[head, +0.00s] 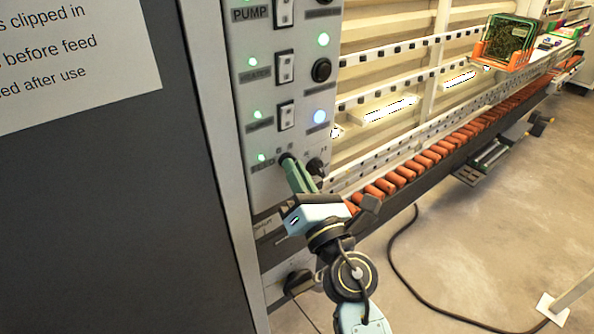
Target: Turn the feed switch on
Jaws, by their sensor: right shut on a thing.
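The feed switch (285,157) is a small dark knob low on the grey control panel (243,95), next to a partly readable label. A lit green lamp (261,157) sits to its left. My right gripper (289,162) reaches up from below with its green fingers at the knob, shut on it. The fingers cover most of the knob, so its turned position cannot be told. My left gripper is not in view.
Rocker switches (285,68) and lit lamps stand above on the panel. Another dark knob (315,167) is just right of my fingers. A black cable (420,290) lies on the floor.

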